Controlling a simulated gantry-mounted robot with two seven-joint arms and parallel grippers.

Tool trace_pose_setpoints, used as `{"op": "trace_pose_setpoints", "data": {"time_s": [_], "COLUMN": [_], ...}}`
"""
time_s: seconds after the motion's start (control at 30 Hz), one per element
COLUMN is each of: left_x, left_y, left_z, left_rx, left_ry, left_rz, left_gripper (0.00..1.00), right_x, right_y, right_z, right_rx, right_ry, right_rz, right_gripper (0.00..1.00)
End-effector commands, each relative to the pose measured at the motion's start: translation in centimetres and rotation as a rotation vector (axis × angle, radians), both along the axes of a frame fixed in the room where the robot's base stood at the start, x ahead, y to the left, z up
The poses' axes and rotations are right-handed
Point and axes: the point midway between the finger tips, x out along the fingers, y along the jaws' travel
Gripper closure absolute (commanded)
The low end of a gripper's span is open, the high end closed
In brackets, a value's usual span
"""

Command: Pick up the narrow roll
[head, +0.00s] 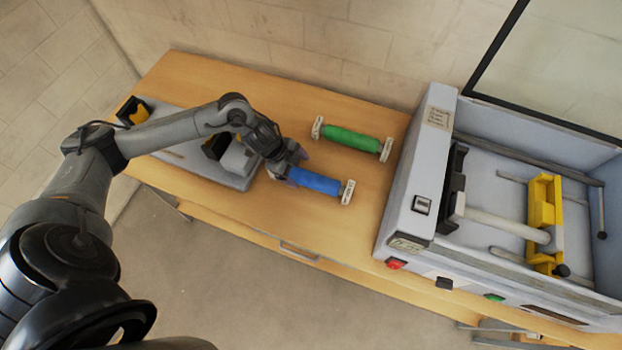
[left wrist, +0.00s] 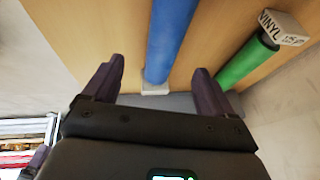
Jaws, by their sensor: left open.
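A blue roll (head: 315,181) with white end blocks lies on the wooden table, and a green roll (head: 350,139) lies behind it. Which of the two is the narrow one I cannot tell for sure. My left gripper (head: 289,170) is over the left end of the blue roll and hides part of it. In the left wrist view the blue roll (left wrist: 169,38) runs between the two open fingers (left wrist: 157,80), with a gap on each side. The green roll (left wrist: 246,62) is to the right there, with a label reading VINYL on its end block.
The grey laminator (head: 412,190) stands right of the rolls, with a yellow bracket (head: 541,212) inside. A grey device (head: 230,165) sits on the table to the left, under my left arm. Bare wooden table (head: 260,92) shows behind the arm.

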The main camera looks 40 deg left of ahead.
Motion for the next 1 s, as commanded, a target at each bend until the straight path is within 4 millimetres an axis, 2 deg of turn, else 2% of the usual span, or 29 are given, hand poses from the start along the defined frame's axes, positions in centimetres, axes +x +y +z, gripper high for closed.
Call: {"op": "trace_pose_setpoints", "data": {"time_s": [0.2,0.47,0.8,1.0], "left_x": [0.9,1.4,2.9,3.1], "left_y": [-0.9,-1.3,-2.2,-2.4], "left_z": [-2.6,-3.8,-7.5,-8.1], "left_rx": [-0.002,-0.001,-0.001,-0.001], "left_ry": [0.001,0.001,0.001,-0.001], "left_rz": [0.002,0.001,0.001,0.0], "left_gripper": [0.14,0.14,0.14,0.14], "right_x": [0.2,0.3,0.4,0.4], "right_y": [0.2,0.4,0.5,0.5], "right_z": [0.1,0.3,0.4,0.4], "right_rx": [0.005,0.012,0.017,0.015], "right_ry": [-0.007,-0.009,-0.011,-0.011], "right_rz": [-0.002,-0.005,-0.006,-0.006], "right_gripper": [0.42,0.42,0.42,0.42]}}
